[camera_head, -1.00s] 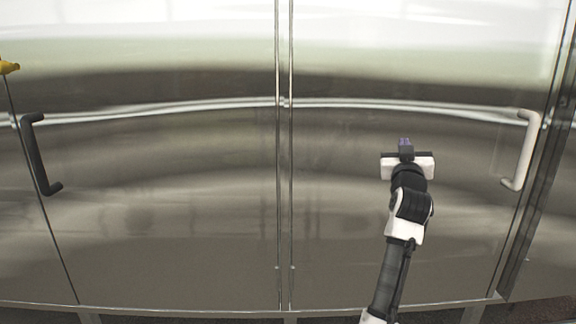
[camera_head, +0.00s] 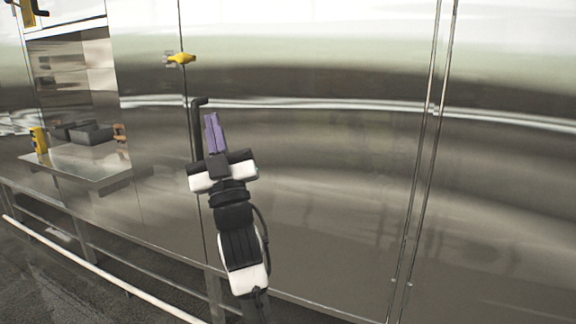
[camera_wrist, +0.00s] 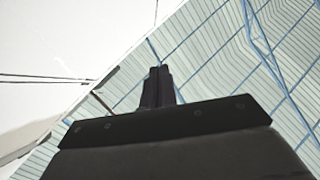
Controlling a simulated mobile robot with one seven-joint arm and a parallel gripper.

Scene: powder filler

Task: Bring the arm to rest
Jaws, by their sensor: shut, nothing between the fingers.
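My gripper (camera_head: 212,120) is raised in front of the shiny steel cabinet in the head view. Its purple fingers point up and are shut with nothing between them. They show in front of a dark door handle (camera_head: 198,107), part of which is hidden behind them; I cannot tell the gap. In the wrist view my gripper (camera_wrist: 161,68) is a dark shape pointing at the ceiling area, with no object at its fingertips.
The steel door (camera_head: 330,200) fills the middle and right. A yellow latch (camera_head: 181,58) sits above the handle. At left, a steel shelf (camera_head: 70,170) holds a dark grey bin (camera_head: 92,133) and small yellow and orange items. A white rail (camera_head: 100,272) runs low at left.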

